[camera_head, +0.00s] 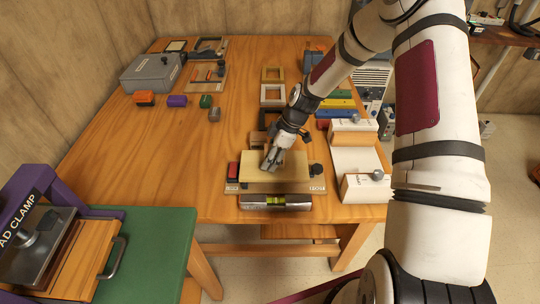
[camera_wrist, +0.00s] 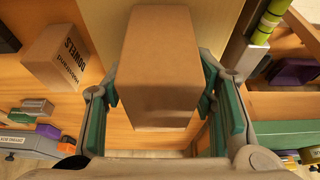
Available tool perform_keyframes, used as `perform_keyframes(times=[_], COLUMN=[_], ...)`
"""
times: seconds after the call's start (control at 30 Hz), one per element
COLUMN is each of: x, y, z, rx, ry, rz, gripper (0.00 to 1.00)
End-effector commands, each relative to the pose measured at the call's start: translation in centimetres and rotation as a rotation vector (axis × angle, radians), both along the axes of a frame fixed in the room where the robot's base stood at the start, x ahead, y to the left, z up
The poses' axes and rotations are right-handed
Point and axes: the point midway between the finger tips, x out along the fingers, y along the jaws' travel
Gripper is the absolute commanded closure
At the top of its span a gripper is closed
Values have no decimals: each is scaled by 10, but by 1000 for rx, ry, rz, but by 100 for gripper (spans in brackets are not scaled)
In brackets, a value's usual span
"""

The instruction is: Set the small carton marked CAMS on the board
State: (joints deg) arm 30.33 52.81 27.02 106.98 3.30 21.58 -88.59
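A plain brown carton (camera_wrist: 160,65) fills the middle of the wrist view, between the green-padded fingers of my gripper (camera_wrist: 160,100). The pads lie close against its two sides, and my gripper appears shut on it. No CAMS marking shows on the faces I see. In the head view my gripper (camera_head: 269,164) is low over the pale tan board (camera_head: 297,165) at the table's front; I cannot make out the carton there. The board's pale surface shows behind the carton in the wrist view (camera_wrist: 236,25). Whether the carton touches the board is hidden.
A carton marked DOWELS (camera_wrist: 65,58) stands beside the board in the wrist view. A spirit level (camera_head: 275,202) lies along the board's front. White blocks with knobs (camera_head: 365,187) stand to the right. A grey box (camera_head: 150,73) is at the back left; the table's left middle is clear.

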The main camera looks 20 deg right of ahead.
Motion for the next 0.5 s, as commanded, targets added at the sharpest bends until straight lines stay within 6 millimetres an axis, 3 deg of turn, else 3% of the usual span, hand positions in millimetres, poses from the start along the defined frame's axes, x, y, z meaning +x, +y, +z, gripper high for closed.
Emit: perform_keyframes(times=[0.27, 0.5], x=[0, -2], y=[0, -9], z=[1, 25], rx=[0, -1], ry=[0, -2], rz=[0, -2], gripper=[45, 45])
